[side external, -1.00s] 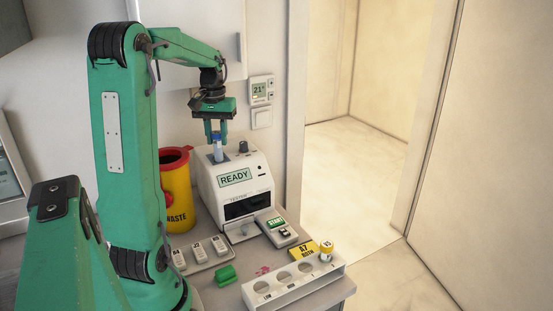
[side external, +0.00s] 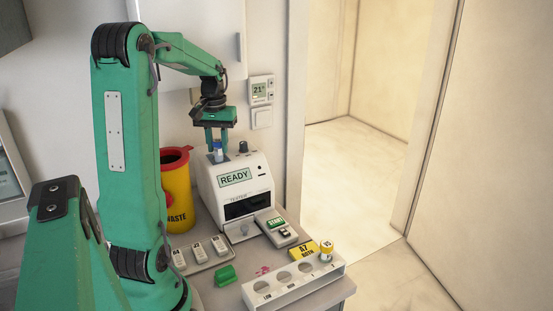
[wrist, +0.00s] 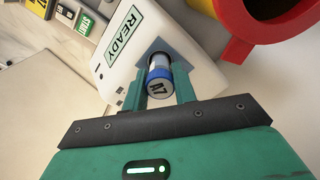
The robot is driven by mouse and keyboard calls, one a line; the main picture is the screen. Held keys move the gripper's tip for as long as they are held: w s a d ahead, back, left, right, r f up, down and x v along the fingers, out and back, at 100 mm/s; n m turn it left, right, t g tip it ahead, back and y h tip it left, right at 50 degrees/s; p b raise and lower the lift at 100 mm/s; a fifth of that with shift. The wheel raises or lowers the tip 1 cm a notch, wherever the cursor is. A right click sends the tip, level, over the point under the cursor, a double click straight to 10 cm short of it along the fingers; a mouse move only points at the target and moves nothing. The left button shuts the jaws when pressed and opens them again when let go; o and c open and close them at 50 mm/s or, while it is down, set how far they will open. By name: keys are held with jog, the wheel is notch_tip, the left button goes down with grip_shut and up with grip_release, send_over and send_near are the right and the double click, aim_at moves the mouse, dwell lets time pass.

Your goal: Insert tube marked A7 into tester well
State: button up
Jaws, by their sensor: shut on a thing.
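The tube marked A7 (wrist: 159,80) has a blue cap with dark lettering on a pale top, seen in the wrist view. In the side view the tube (side external: 217,152) is upright at the top of the white tester (side external: 208,183), whose screen reads READY. My gripper (side external: 216,148) is shut on the tube near its cap, a finger on each side. The tube's lower end is over or in the dark square well area (wrist: 180,50) on the tester's top. How deep it sits is hidden.
A yellow waste bin (side external: 178,195) with a red rim stands close left of the tester. A white rack (side external: 335,271) holds a yellow-capped tube (side external: 326,248) beside a yellow A7 card (side external: 303,251). A START button unit (side external: 277,229) and a green object (side external: 226,275) lie in front.

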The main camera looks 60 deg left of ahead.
jog(key=shift+f, duration=0.5)
jog(key=o, duration=1)
jog(key=shift+r, duration=0.15)
jog(key=shift+r, duration=3.8)
jog(key=shift+d, duration=0.1)
